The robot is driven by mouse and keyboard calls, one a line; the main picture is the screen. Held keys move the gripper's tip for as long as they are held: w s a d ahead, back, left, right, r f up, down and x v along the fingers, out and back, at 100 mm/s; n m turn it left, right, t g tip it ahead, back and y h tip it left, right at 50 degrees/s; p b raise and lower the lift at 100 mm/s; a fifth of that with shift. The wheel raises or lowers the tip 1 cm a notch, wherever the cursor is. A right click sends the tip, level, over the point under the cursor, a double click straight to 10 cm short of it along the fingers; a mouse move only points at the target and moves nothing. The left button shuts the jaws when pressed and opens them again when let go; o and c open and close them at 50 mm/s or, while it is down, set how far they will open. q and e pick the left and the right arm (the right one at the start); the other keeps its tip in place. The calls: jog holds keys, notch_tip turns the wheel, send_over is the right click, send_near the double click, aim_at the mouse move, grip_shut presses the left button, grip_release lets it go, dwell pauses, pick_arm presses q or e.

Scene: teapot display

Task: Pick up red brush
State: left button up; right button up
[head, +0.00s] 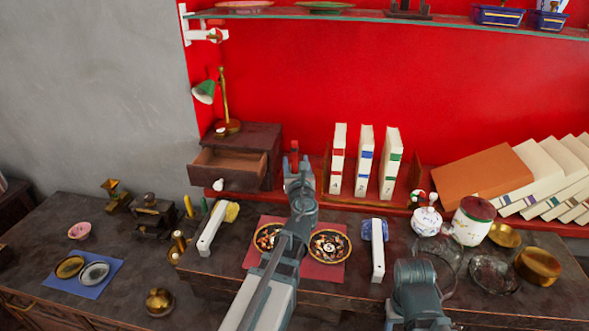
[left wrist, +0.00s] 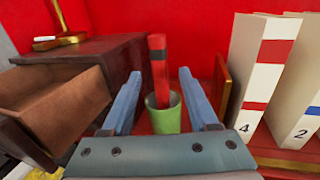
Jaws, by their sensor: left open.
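The red brush (left wrist: 158,68) stands upright in a small green cup (left wrist: 163,113) in the left wrist view; it is red with a black band. Its lower end is hidden in the cup. My left gripper (left wrist: 160,76) is open, with one finger on each side of the brush in that view and a gap on both sides. In the head view the left gripper (head: 297,163) is at the red shelf, between the drawer box and the books, and covers most of the cup and brush. My right arm shows at the lower right; its fingers are not visible.
A wooden box with an open drawer (head: 228,165) stands left of the left gripper. Upright numbered books (head: 363,160) and a wooden bookend stand to its right. Plates on a red mat (head: 318,270) and two white-handled brushes (head: 378,262) lie in front.

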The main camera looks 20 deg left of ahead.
pick_arm(q)
jog(key=x, duration=0.8)
jog(key=shift+w, duration=0.1)
jog(key=shift+d, duration=0.1)
grip_shut()
dwell(1.3)
